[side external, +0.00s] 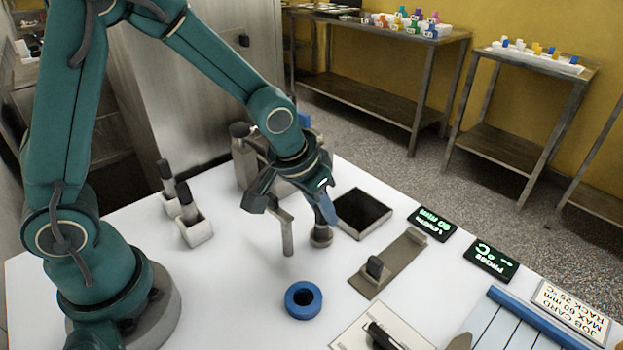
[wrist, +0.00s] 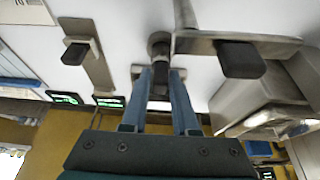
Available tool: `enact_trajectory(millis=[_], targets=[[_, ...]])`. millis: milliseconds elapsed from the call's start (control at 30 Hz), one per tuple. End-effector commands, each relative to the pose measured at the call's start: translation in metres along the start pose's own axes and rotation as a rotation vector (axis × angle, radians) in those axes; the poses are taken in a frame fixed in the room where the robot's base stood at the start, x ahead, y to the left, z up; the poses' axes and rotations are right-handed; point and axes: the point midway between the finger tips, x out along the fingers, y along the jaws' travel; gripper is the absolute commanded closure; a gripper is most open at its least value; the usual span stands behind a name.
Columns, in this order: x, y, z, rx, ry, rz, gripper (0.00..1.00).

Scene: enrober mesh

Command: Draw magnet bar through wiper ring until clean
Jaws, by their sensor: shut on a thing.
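My gripper (side external: 325,205) points down over the white bench. In the wrist view its two blue fingers (wrist: 162,78) are shut on a dark handle (wrist: 164,70) of a piece with a grey round end (wrist: 158,38). That grey end shows below my fingers in the side view (side external: 320,237). I cannot tell whether this piece is the magnet bar, or whether it touches the bench. A thick blue ring (side external: 303,300), likely the wiper ring, lies flat on the bench, in front of my gripper and apart from it.
An open dark square bin (side external: 363,212) is close right. A plate with a black knob (side external: 375,267), two displays (side external: 432,222), black-handled tools in white holders (side external: 194,230) and blue-edged panels (side external: 513,318) surround the area.

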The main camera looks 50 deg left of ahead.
Motion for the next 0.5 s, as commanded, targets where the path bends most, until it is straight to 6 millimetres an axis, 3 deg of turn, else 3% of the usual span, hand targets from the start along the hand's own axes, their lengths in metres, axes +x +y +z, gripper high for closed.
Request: enact_trajectory(millis=[500], targets=[[-0.077, 0.0, -0.033, 0.0, 0.007, 0.001, 1.0]])
